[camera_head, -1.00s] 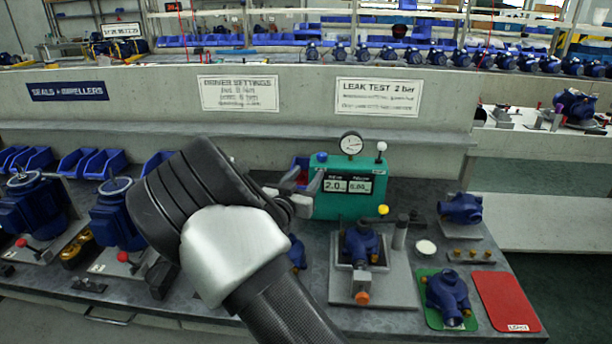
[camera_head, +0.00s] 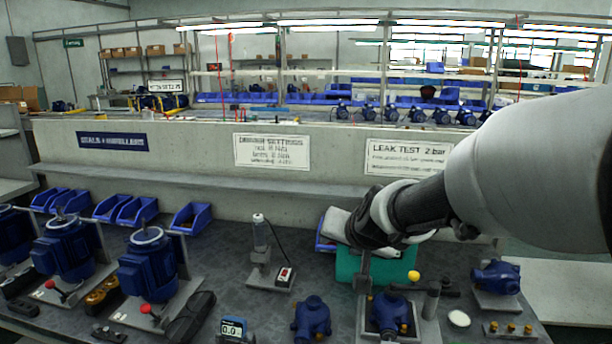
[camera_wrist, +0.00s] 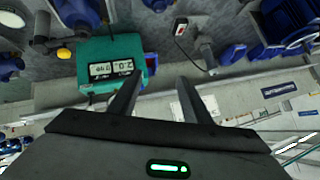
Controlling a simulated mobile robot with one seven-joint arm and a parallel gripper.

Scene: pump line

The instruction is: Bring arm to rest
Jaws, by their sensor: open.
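My arm reaches in from the right edge of the head view and crosses in front of the leak tester. In the wrist view my gripper (camera_wrist: 158,98) shows two dark fingers spread apart with nothing between them.
Blue motors (camera_head: 148,268) stand on the bench at left. A blue pump housing (camera_head: 312,317) sits near the front, and another pump (camera_head: 388,312) sits in a fixture. Blue bins (camera_head: 190,217) line the back. A low wall (camera_head: 200,150) with signs runs behind the bench.

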